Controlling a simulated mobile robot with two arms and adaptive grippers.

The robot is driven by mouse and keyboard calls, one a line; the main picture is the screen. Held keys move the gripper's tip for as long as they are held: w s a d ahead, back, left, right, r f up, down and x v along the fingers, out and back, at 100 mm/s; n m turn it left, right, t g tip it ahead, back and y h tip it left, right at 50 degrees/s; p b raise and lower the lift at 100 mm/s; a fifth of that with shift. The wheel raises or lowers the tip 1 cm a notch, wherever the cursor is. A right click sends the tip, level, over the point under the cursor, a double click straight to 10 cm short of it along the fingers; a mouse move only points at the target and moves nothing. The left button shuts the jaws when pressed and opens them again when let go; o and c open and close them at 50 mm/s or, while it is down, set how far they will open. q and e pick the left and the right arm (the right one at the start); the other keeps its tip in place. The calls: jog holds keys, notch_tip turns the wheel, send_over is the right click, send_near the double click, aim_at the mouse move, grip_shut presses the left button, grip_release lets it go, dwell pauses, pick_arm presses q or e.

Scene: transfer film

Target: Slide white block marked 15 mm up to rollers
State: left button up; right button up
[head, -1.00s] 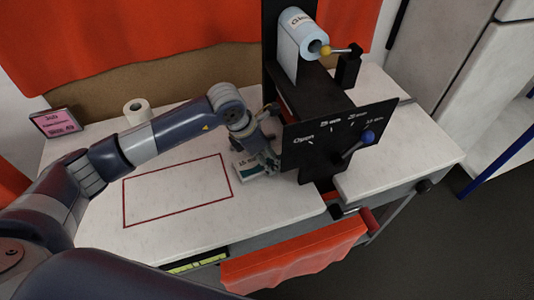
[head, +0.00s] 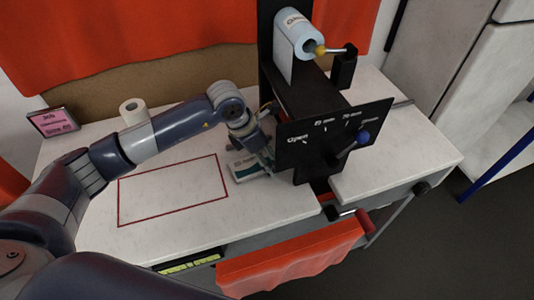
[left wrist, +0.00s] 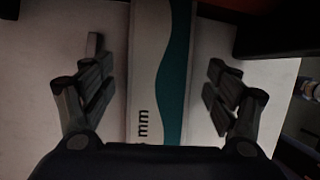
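The white block (head: 246,170) with a teal wavy side lies on the table, just right of the red outlined rectangle and close to the black roller machine (head: 325,140). In the left wrist view the block (left wrist: 150,70) runs between my two fingers, with "mm" readable on it and the number hidden. My left gripper (left wrist: 160,95) is open around the block, with a gap on both sides. In the head view my left gripper (head: 262,158) is over the block beside the machine. The rollers are hidden behind the dark panel. My right gripper is not in view.
The dark panel has a blue-knobbed lever (head: 362,138) and printed settings. A blue-white film roll (head: 298,38) sits above. A white roll (head: 133,112) and a pink sign (head: 53,122) stand at the back left. The red rectangle (head: 172,190) is empty.

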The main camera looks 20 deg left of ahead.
pick_arm(q)
jog(key=v, duration=1.2)
jog(key=shift+d, duration=0.1)
